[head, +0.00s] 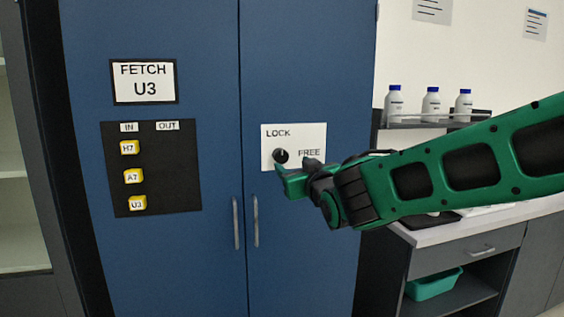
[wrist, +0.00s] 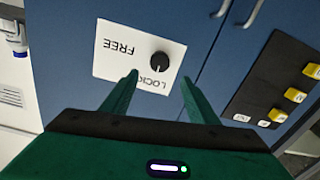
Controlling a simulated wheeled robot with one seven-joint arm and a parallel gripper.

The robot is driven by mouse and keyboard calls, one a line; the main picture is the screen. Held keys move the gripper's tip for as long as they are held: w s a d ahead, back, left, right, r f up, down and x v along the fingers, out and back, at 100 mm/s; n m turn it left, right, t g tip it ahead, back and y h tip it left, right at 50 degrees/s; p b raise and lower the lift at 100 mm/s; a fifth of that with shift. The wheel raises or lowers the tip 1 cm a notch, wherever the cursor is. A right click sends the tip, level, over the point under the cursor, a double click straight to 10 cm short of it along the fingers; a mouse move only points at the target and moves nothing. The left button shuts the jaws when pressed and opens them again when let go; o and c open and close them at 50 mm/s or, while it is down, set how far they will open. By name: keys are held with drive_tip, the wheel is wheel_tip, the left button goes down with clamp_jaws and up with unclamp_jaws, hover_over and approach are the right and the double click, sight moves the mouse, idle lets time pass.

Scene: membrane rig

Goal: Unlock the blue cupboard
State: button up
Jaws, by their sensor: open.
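The blue cupboard (head: 200,40) fills the middle of the head view, its two doors closed. On its right door is a white plate (head: 312,134) marked LOCK and FREE, with a round black knob (head: 280,156). The knob's pale mark points up, towards LOCK. My gripper (head: 292,167) is open and empty, just in front of the plate at the knob's lower right. In the wrist view the knob (wrist: 160,62) appears just beyond and between the spread fingertips (wrist: 159,78), seemingly apart from them. Two vertical door handles (head: 236,222) (head: 255,221) flank the door seam.
The left door bears a FETCH U3 sign (head: 144,82) and a black IN/OUT board (head: 180,175) with yellow tags H7, A7 and U3 under IN. To the right are a bottle shelf (head: 425,125) and a counter (head: 440,236) with a green bin (head: 432,285) below.

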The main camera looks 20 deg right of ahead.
sight(282, 157)
drive_tip(key=w, duration=1)
drive_tip(key=shift+w, duration=0.1)
drive_tip(key=shift+c, duration=0.6)
drive_tip(key=c, duration=0.9)
